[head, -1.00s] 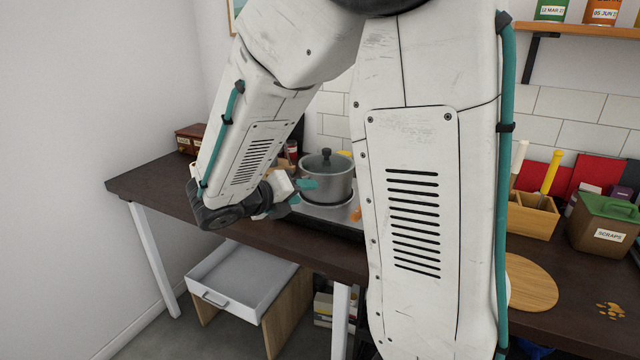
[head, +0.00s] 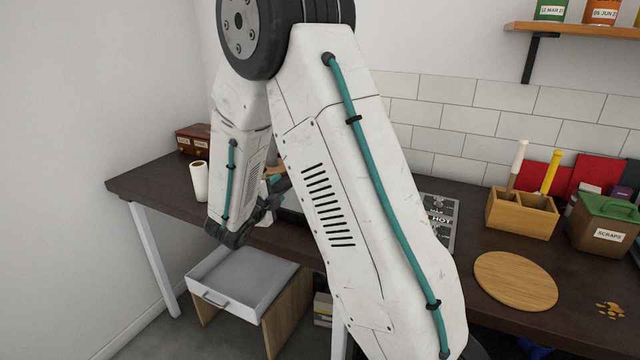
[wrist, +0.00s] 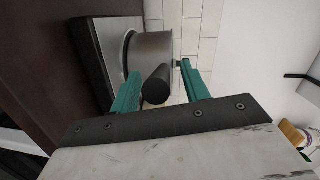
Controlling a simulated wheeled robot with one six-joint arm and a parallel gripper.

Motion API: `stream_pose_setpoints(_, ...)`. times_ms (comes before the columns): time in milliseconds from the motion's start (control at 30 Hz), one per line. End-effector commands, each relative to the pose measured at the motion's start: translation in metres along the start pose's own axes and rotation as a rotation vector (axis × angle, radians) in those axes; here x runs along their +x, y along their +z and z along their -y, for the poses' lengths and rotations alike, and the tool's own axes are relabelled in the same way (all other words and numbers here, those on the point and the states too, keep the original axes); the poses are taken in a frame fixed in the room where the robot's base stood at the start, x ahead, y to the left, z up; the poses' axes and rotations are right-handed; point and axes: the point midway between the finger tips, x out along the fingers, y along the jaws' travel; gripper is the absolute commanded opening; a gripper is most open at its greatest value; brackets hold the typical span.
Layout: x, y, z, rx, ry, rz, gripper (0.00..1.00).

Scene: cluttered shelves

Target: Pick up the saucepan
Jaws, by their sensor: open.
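The saucepan is hidden behind my arm in the head view. In the wrist view the grey metal saucepan (wrist: 152,49) shows past my fingers, with its dark, round-ended handle (wrist: 156,88) pointing toward the camera. My gripper (wrist: 158,66) is open, with one teal finger on each side of the handle. The handle appears to lie between the fingers, and I see no clear contact with either. In the head view only a little of my gripper (head: 277,183) shows beside the arm links.
The saucepan is at a dark-edged hob (wrist: 92,62). A plate marked HOT (head: 441,218) shows right of my arm. An open drawer (head: 238,283) is below.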

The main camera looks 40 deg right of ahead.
Motion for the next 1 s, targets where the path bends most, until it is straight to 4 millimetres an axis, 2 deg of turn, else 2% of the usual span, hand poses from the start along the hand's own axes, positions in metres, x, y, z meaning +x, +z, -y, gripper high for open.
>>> stream_pose_setpoints(267,0.0052,0.0000,0.0000,0.001,0.000,0.001,0.46)
stream_pose_setpoints(300,0.0051,0.0000,0.0000,0.001,0.000,0.001,0.40)
stream_pose_setpoints(433,0.0050,0.0000,0.0001,0.001,0.000,0.001,0.04)
stream_pose_setpoints(467,0.0050,0.0001,0.0001,0.001,0.000,0.001,0.00)
stream_pose_setpoints(1000,0.0046,0.0002,-0.0001,0.001,0.001,0.001,0.00)
